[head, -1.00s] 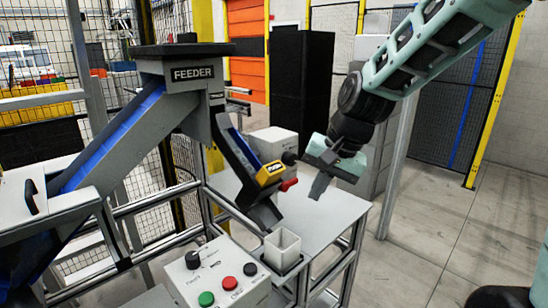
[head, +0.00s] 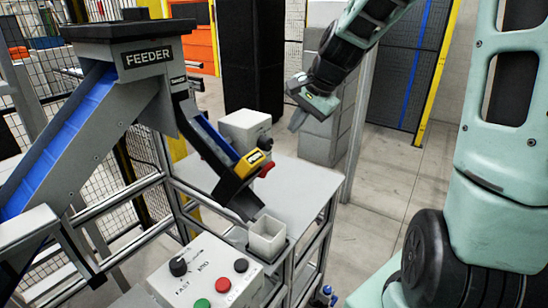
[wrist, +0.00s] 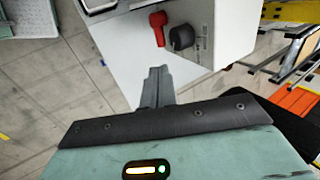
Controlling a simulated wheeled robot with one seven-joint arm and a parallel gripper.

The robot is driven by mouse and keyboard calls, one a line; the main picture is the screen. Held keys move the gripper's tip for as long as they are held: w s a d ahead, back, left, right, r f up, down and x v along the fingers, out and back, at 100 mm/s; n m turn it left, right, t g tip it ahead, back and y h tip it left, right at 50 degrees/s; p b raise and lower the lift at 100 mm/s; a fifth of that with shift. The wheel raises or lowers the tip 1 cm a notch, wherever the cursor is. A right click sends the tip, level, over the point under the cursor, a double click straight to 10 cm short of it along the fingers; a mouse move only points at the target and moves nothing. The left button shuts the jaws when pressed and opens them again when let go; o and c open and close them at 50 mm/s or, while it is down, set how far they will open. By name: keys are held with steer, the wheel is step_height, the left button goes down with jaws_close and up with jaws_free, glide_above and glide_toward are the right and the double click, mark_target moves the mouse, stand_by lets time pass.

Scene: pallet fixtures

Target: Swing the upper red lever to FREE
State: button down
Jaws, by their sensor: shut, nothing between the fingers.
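A red lever with a rounded end (wrist: 157,28) shows in the wrist view beside a black knob (wrist: 182,37) at a white box (wrist: 215,25). In the head view a small red end (head: 266,170) shows just below the yellow block (head: 251,164) on the feeder chute. I cannot tell what the lever is mounted on, and no FREE mark is readable. My gripper (head: 297,123) is shut and empty, right of and above the red end in the head view. Its fingers (wrist: 157,77) point toward the lever in the wrist view, with a visible gap.
The feeder (head: 140,60) and its chute stand left of the grey table (head: 300,190). A white square cup (head: 267,238) stands below the chute end. A control panel (head: 205,272) with a knob and coloured buttons is in front. The table's right part is clear.

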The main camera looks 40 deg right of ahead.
mark_target(273, 166)
steer(key=p+x, duration=0.2)
steer(key=x, duration=1.1)
steer(key=shift+w+a+f+p, duration=0.15)
steer(key=shift+f+p, duration=0.1)
steer(key=shift+p, duration=0.15)
steer(key=shift+d+f+g+y+p, duration=0.15)
steer(key=shift+d+g+y+p, duration=0.15)
steer(key=shift+y, duration=0.5)
steer(key=shift+w+f+m+y+p, duration=0.1)
steer(key=shift+m+y+p, duration=0.25)
steer(key=shift+y, duration=0.45)
steer(key=shift+d+f+m+g+y, duration=0.2)
steer(key=shift+f+m+g+y, duration=0.1)
steer(key=shift+y, duration=0.1)
steer(key=shift+w+f+p, duration=0.1)
steer(key=shift+f+p, duration=0.2)
steer(key=shift+p, duration=0.1)
steer(key=f+m+y+b, duration=0.1)
steer(key=f+y, duration=0.1)
steer(key=y, duration=0.1)
steer(key=f+m+g+y+b, duration=0.1)
steer(key=f+y+b, duration=0.1)
steer(key=y, duration=0.2)
steer(key=a+f+m+y+b, duration=0.1)
steer(key=f+y, duration=0.1)
steer(key=y, duration=0.2)
steer(key=shift+s+m+g, duration=0.25)
steer(key=shift+m+g, duration=0.1)
steer(key=shift+g, duration=0.05)
steer(key=shift+a, duration=0.1)
